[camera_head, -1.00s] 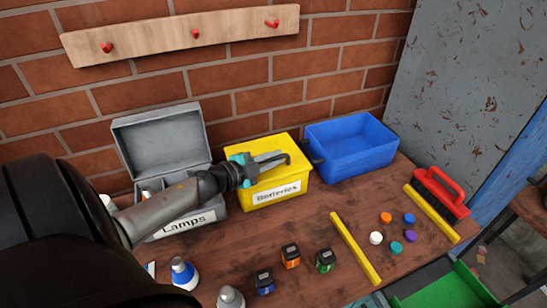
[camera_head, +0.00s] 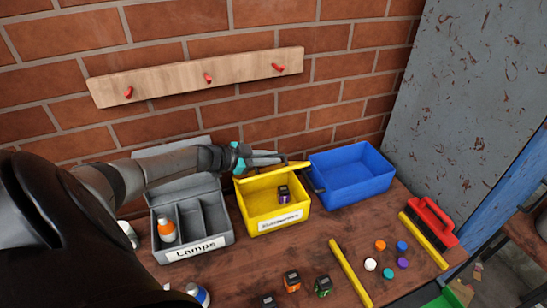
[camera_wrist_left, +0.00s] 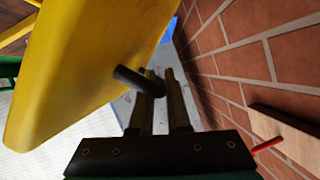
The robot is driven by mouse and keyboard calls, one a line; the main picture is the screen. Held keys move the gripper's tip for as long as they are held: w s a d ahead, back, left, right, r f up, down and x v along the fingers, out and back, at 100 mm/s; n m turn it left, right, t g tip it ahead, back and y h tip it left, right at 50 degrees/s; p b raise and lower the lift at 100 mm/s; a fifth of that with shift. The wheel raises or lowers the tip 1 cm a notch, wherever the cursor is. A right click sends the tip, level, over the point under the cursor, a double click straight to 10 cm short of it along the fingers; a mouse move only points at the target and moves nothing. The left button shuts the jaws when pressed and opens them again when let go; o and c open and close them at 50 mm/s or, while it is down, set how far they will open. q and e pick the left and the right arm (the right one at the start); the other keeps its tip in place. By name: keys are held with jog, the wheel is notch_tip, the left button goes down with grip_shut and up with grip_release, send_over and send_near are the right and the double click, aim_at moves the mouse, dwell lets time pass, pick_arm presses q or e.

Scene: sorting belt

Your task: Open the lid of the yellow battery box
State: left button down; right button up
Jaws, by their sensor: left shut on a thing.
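The yellow battery box (camera_head: 262,224) stands on the bench with its label at the front. Its lid (camera_head: 272,172) is swung up at the back, and the inside is visible with a dark and purple battery (camera_head: 284,195) in it. My left gripper (camera_head: 278,160) is behind the raised lid. In the left wrist view, its fingers (camera_wrist_left: 160,88) are shut on the lid's black handle (camera_wrist_left: 133,78), beside the yellow lid (camera_wrist_left: 80,65). My right gripper is not in view.
A grey lamps box (camera_head: 205,240) with dividers stands to the left, a blue bin (camera_head: 352,180) to the right. The brick wall (camera_head: 240,105) is close behind the lid. Loose batteries (camera_head: 292,280), colored caps (camera_head: 380,246), yellow bars (camera_head: 350,272) and a red brush (camera_head: 434,218) lie in front and right.

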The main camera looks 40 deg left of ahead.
pick_arm(q)
jog(key=shift+w+a+r+n+h+b, duration=0.15)
jog(key=shift+w+a+r+n+b, duration=0.1)
jog(key=shift+a+b, duration=0.15)
jog(key=shift+w+a+r+n+h+b, duration=0.15)
jog(key=shift+w+a+n+b, duration=0.1)
jog(key=shift+a, duration=0.25)
jog(key=shift+w+a+r+n+g+h+b, duration=0.4)
jog(key=shift+a+b, duration=0.45)
jog(key=shift+b, duration=1.3)
jog(key=shift+w+a+r+n+g+h+b, duration=0.15)
jog(key=shift+w+a+n+h+b, duration=0.5)
jog(key=shift+b, duration=1.55)
jog(key=shift+w+a+r+n+g+h+b, duration=0.1)
jog(key=shift+w+a+n+g+b, duration=0.15)
jog(key=shift+a+n+b, duration=1.3)
jog(key=shift+d+m+b, duration=0.45)
jog(key=shift+m+b, duration=0.15)
jog(key=shift+m, duration=0.3)
jog(key=c, duration=1.2)
grip_release()
jog(key=shift+o, duration=0.2)
